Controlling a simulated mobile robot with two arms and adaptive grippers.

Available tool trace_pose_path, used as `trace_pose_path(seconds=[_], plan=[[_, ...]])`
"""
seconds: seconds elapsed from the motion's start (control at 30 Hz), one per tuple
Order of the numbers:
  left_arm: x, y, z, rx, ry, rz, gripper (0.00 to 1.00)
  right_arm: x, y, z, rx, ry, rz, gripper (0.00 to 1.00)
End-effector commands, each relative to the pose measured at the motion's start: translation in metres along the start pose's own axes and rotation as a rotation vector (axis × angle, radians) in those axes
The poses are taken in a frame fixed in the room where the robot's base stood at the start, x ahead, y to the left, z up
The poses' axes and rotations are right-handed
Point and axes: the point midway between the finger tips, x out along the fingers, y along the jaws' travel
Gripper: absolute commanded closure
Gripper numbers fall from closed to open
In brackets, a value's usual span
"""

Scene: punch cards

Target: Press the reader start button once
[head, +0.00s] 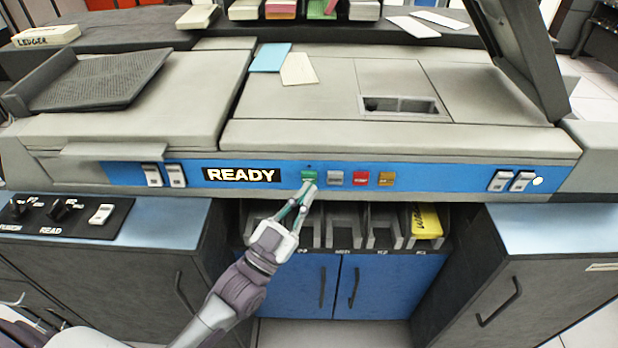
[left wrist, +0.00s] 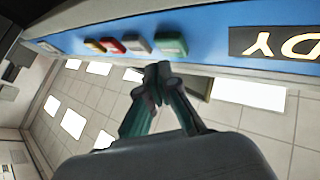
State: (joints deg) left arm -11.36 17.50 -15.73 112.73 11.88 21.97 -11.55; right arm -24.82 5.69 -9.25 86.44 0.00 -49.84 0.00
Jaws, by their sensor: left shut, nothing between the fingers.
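The reader's blue front panel (head: 440,177) carries a row of small buttons to the right of the READY sign (head: 241,175). The green button (head: 309,175) is nearest the sign; I cannot read its label. It also shows in the left wrist view (left wrist: 171,45). My left gripper (head: 309,186) is shut and empty, its fingertips at the green button's lower edge in the head view. In the left wrist view the fingertips (left wrist: 158,70) lie just below the green button; I cannot tell whether they touch it. My right gripper is not in view.
Grey (head: 335,179), red (head: 360,179) and amber (head: 386,180) buttons sit close to the right of the green one. Open card slots (head: 343,225) lie below the panel, one with a yellow card stack (head: 427,222). Blue-topped cabinets (head: 550,228) flank them.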

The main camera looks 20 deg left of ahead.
Motion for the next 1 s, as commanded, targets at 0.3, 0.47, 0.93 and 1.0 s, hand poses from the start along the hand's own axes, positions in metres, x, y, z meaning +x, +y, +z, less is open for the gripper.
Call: trace_pose_path(seconds=[0.3,0.47,0.93,1.0], plan=[[0.005,-0.004,0.003,0.001,0.001,0.0,1.0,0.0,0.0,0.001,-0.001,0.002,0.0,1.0],[0.006,-0.004,0.004,0.0,0.001,0.0,1.0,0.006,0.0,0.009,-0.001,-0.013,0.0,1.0],[0.007,-0.005,0.005,0.0,0.0,0.0,1.0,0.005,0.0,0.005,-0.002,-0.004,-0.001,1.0],[0.008,-0.006,0.006,0.0,0.0,0.0,1.0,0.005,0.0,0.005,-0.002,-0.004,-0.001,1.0]])
